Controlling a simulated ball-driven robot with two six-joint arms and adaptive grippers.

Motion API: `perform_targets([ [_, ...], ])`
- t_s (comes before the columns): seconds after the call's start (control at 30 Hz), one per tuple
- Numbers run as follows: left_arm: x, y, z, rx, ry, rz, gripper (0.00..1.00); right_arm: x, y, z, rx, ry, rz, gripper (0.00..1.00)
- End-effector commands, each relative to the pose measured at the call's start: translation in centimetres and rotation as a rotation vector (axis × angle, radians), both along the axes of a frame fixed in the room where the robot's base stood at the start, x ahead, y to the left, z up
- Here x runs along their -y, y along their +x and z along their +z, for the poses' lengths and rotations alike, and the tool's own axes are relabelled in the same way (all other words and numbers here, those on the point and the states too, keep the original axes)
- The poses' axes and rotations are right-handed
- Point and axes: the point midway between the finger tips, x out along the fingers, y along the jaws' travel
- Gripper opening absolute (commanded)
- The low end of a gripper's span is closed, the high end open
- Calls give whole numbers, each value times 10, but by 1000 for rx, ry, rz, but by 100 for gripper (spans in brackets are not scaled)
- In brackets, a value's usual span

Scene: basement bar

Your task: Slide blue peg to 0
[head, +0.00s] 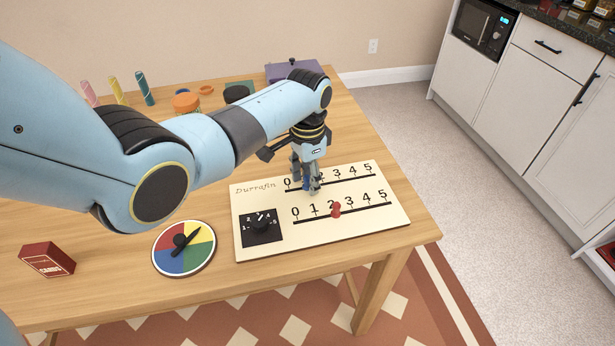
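The cream board (257,198) lies on the wooden table with two numbered slots, 0 to 5. The blue peg (306,184) is in the upper slot, mostly hidden by my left gripper, around the 1 mark; that number is covered. My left gripper (307,190) points down with its fingers around or right beside the blue peg. Whether the fingers are closed on it is unclear. The red peg (336,209) stands in the lower slot at about 2. My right gripper is out of view.
A black dial (261,227) is on the board's left part. A colored spinner (184,248) and a red card box (47,260) lie to the left. Colored cylinders (145,88), an orange jar (186,102) and a purple box (292,71) stand at the back.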

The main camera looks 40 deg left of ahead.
Motion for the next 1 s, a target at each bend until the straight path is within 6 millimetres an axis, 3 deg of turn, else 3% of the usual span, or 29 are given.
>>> perform_targets([
  [0.03,0,0,0,0,0,0,34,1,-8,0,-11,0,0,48],
  [0.13,0,0,0,0,0,0,21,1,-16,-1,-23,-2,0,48],
  [0.3,0,0,0,0,0,0,0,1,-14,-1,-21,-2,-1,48],
  [0.7,-1,-2,0,-1,0,1,0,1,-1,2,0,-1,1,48],
  [1.0,-27,-31,4,-4,3,2,0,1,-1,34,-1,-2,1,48],
])
